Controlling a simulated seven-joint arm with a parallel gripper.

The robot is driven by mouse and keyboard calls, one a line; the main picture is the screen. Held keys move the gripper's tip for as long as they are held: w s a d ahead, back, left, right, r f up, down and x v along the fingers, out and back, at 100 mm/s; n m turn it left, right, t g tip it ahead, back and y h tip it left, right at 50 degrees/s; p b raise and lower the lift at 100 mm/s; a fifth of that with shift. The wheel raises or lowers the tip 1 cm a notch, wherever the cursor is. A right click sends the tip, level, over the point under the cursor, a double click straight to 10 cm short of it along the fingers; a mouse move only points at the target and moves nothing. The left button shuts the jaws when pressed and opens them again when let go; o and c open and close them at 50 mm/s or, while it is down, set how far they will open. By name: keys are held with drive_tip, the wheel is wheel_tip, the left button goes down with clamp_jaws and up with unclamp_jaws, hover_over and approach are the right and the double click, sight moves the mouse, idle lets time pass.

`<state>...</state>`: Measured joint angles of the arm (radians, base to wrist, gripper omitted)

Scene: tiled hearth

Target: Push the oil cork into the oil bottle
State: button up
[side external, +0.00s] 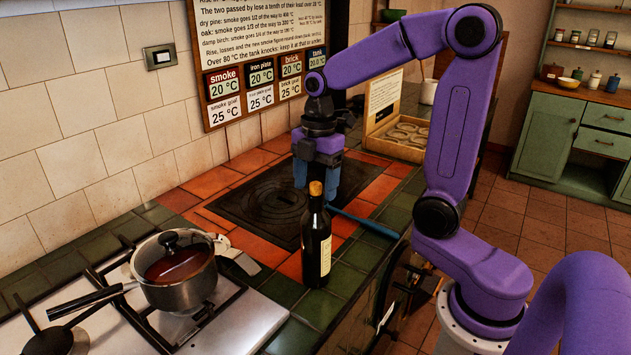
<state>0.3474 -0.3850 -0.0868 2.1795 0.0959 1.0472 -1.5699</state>
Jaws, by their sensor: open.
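The oil bottle (316,248) is dark with a pale label and stands upright on the green tiles at the counter's front edge. The oil cork (316,188) is light brown and shows at the top of the bottle's neck; how deep it sits, I cannot tell. My gripper (317,186) is open and points down, with blue fingers. It appears behind the bottle's top in this view, with one finger on each side of the cork in the picture. I see nothing held, and whether the fingers touch the cork is unclear.
A lidded steel pot (178,283) stands on the hob (215,325) at left, its handle pointing left. A dark iron plate (262,206) lies behind the bottle. A blue rod (365,222) lies to its right. A wooden box (397,140) stands at the back right.

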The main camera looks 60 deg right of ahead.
drive_tip(key=shift+d+r, duration=0.2)
drive_tip(key=shift+r, duration=2.1)
wheel_tip(320, 180, up, 17)
drive_tip(key=d, duration=0.1)
drive_tip(key=shift+d, duration=0.2)
drive_tip(key=shift+r, duration=0.1)
idle(1.3)
drive_tip(key=s+a+f+m, duration=0.3)
drive_tip(key=s+a+f, duration=0.3)
drive_tip(key=a+f, duration=0.5)
drive_tip(key=s+d+f+m, duration=0.2)
drive_tip(key=s+f, duration=1.2)
drive_tip(key=s, duration=0.1)
drive_tip(key=shift+h, duration=0.3)
idle(0.4)
